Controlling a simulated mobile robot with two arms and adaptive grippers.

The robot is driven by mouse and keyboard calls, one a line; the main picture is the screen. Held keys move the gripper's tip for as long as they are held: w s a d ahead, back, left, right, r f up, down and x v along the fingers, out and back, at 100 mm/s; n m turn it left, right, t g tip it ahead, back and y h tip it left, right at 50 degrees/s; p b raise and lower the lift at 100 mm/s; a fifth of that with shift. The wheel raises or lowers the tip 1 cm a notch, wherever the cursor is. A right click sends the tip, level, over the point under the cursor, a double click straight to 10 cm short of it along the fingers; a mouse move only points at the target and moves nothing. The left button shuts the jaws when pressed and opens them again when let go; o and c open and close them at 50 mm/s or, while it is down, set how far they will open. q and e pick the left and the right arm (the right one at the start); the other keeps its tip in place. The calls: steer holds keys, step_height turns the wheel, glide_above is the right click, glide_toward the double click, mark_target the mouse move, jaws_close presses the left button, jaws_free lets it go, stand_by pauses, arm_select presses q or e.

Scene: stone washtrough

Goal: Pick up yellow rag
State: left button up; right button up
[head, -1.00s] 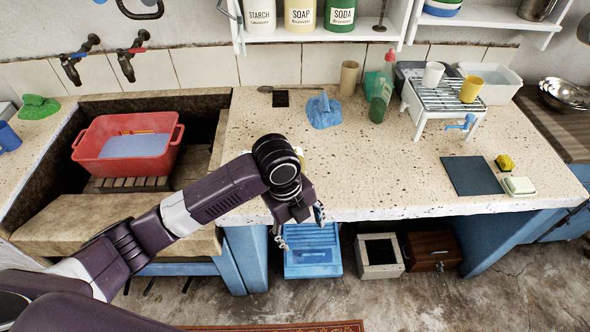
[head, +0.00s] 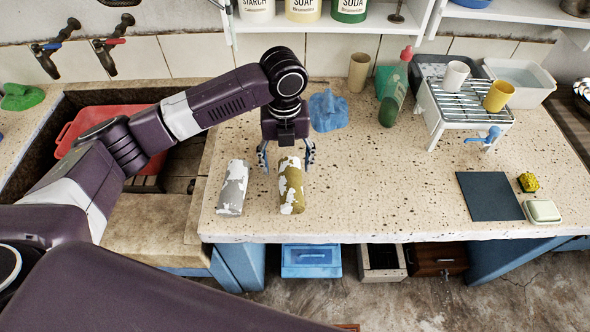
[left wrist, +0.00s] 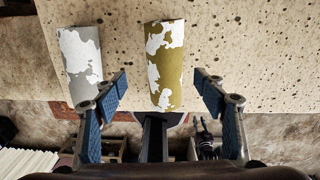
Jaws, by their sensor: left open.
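The yellow rag (head: 291,186) is a rolled, mustard-yellow and white patched piece lying near the front of the speckled stone counter (head: 390,200). In the left wrist view the yellow rag (left wrist: 165,62) lies between my finger lines, its near end close to them. My left gripper (head: 286,156) is open and empty, at the rag's far end in the head view; whether it touches is unclear. A similar grey and white roll (head: 233,187) lies to the left, beside one finger in the left wrist view. My right gripper does not show.
A blue cloth (head: 327,111) lies crumpled behind the gripper. A beige cup (head: 359,71), a green bottle (head: 394,92) and a rack (head: 462,97) stand farther back. The red basin (head: 75,125) is partly hidden by my arm. The counter's middle is clear.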

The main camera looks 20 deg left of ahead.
mark_target(290, 179)
arm_select(q)
steer(key=shift+f, duration=0.5)
steer(key=f, duration=0.1)
steer(key=f+p, duration=0.1)
steer(key=d+f, duration=0.1)
steer(key=shift+s+f+p, duration=0.35)
steer(key=shift+s, duration=0.05)
step_height(290, 179, down, 2)
steer(key=shift+w+f, duration=0.1)
steer(key=shift+w, duration=0.05)
steer(key=shift+a+f, duration=0.1)
steer(key=shift+f, duration=0.1)
steer(key=c, duration=1.4)
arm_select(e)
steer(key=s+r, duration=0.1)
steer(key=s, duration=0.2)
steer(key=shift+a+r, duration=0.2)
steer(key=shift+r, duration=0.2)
arm_select(q)
steer(key=shift+r, duration=0.1)
